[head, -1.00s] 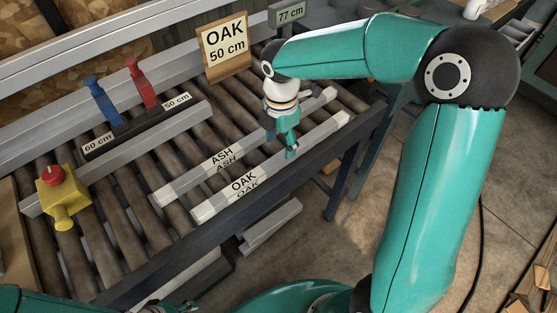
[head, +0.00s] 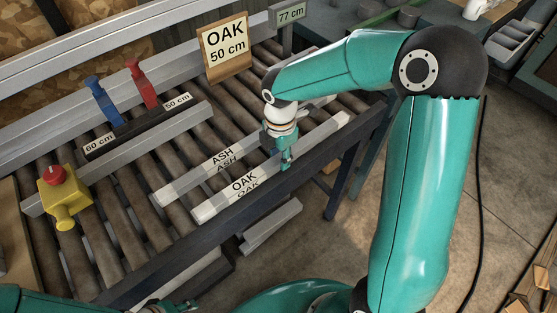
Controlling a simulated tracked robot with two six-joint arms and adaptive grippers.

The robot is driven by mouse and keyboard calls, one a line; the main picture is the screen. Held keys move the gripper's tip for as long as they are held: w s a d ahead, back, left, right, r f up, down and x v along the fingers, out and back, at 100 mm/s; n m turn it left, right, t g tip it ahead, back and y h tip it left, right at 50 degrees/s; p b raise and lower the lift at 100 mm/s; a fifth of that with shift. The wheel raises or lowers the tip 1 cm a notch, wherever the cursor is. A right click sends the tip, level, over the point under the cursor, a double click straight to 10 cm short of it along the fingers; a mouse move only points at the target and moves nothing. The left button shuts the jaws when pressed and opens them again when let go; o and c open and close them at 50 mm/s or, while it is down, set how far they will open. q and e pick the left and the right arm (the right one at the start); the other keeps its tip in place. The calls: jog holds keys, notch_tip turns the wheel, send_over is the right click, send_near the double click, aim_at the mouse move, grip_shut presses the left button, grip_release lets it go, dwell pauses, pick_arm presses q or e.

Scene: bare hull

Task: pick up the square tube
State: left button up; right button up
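Two long, pale square tubes lie side by side across the roller conveyor. The nearer one is the tube marked OAK (head: 215,204); behind it is the tube marked ASH (head: 185,183). My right gripper (head: 287,163) points down at the OAK tube, right of its label, and hides part of it. I cannot tell whether its fingers touch or straddle the tube, or how far they are apart. My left gripper (head: 183,304) shows only in part at the bottom edge, away from the tubes; its fingers are unclear.
A sign reading OAK 50 cm (head: 226,48) stands behind the rollers, beside a 77 cm display (head: 291,13). A blue lever (head: 103,100) and a red lever (head: 141,84) stand at the left. A yellow box with a red button (head: 60,198) sits at the conveyor's left.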

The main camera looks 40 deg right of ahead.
grip_shut()
jog(key=shift+r, duration=0.2)
